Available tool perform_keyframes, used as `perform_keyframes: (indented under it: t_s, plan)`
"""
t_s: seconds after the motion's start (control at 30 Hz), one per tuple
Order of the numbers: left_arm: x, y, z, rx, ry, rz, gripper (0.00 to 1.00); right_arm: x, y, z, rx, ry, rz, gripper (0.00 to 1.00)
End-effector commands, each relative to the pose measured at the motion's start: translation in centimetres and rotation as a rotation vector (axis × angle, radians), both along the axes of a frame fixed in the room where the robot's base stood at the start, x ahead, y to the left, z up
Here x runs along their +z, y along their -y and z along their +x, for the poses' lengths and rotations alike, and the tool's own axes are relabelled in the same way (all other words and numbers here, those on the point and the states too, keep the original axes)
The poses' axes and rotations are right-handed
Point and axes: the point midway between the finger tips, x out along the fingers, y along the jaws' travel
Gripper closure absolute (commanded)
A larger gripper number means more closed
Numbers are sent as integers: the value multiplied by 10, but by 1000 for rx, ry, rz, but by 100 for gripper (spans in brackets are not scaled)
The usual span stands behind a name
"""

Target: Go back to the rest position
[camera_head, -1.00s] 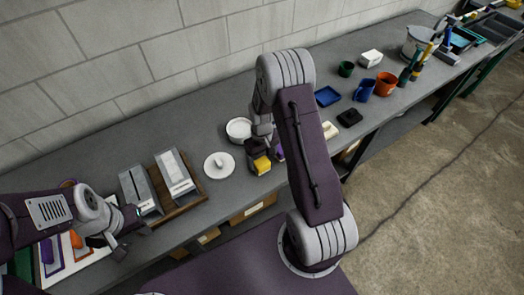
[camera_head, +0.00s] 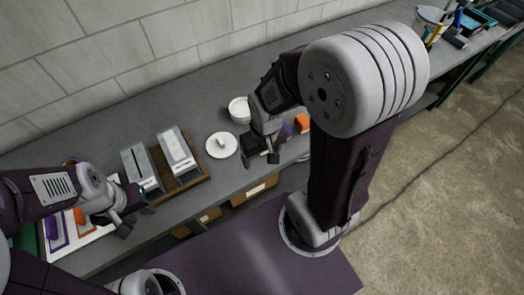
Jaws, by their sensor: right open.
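My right gripper (camera_head: 260,159) is open above the bench's front edge, with nothing visible between its fingers. My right arm rises large in front of the middle of the bench and hides part of it. My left gripper (camera_head: 136,220) is at the lower left, above the bench near the white board. Its two fingertips are apart and nothing shows between them.
The grey bench (camera_head: 215,70) runs along the block wall. Near my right gripper are a white round lid (camera_head: 221,146), a white bowl (camera_head: 239,109) and an orange block (camera_head: 302,123). The floor (camera_head: 450,180) at right is clear.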

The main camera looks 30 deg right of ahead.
Motion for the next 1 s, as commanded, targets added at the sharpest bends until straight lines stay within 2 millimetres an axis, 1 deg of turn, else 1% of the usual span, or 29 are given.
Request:
perform_keyframes:
  t_s: [0.07,0.27,0.33,0.4,0.47,0.5,0.6,1.0]
  plan:
    - [0,0,0,0,0,0,64,0,-2,-7,-5,6,2,22]
    - [0,0,0,0,0,0,64,-1,-2,-7,-6,4,3,22]
    - [-10,0,0,0,1,0,64,-10,-2,-7,-6,4,2,22]
    - [-28,0,0,0,0,0,64,-28,-2,-6,-6,4,2,22]
    - [-40,0,0,0,0,0,64,-41,-2,-6,-6,4,2,22]
    - [-41,0,0,0,-1,0,64,-41,-2,-6,-6,3,2,22]
    - [-33,0,0,0,0,0,64,-34,-2,-6,-6,4,2,22]
    - [-33,0,0,0,0,0,64,-33,-2,-6,-5,4,1,22]
